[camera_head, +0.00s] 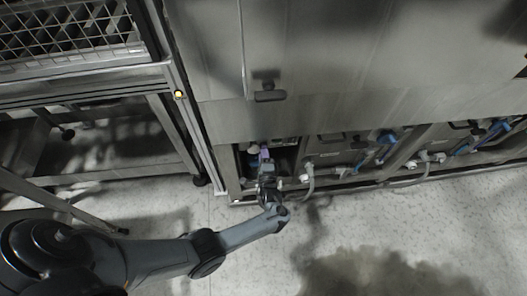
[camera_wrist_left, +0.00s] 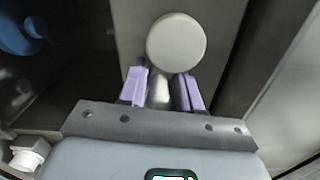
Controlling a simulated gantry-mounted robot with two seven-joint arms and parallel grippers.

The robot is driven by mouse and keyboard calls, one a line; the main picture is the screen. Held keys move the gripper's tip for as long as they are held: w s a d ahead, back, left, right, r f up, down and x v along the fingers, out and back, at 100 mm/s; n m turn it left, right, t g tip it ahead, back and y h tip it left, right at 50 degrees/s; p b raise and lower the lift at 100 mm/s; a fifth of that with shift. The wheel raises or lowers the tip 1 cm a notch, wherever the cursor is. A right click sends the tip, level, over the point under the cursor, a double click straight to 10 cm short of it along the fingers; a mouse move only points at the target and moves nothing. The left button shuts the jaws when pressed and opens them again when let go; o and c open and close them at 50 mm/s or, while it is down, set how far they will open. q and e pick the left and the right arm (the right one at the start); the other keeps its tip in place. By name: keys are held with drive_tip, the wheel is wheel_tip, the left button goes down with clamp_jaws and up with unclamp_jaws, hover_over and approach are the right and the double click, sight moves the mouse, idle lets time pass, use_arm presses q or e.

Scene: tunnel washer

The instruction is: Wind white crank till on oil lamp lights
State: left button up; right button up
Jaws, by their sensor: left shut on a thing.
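The white crank shows in the left wrist view as a round pale knob (camera_wrist_left: 177,42) on a short stem. My left gripper (camera_wrist_left: 160,88) has its two purple fingers on either side of that stem and is shut on it. In the head view my left gripper (camera_head: 264,156) reaches into a low recess at the bottom of the washer. There the arm and fingers largely hide the crank. I cannot make out an oil lamp that is clearly lit. My right gripper is not in view.
The grey metal washer (camera_head: 330,60) fills the back, with pipes and blue-handled valves (camera_head: 386,137) along its base to the right. A metal frame with a wire basket (camera_head: 65,30) stands at left. Speckled floor (camera_head: 440,220) is open in front.

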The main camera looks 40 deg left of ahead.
use_arm(q)
drive_tip(key=shift+s+f, duration=0.15)
drive_tip(key=shift+f, duration=0.15)
drive_tip(key=o, duration=0.7)
drive_tip(key=shift+c, duration=0.2)
drive_tip(key=shift+o, duration=1)
drive_tip(key=shift+a+r, duration=0.1)
drive_tip(key=shift+r, duration=0.1)
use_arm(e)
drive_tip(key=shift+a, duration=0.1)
use_arm(q)
drive_tip(key=shift+r, duration=0.1)
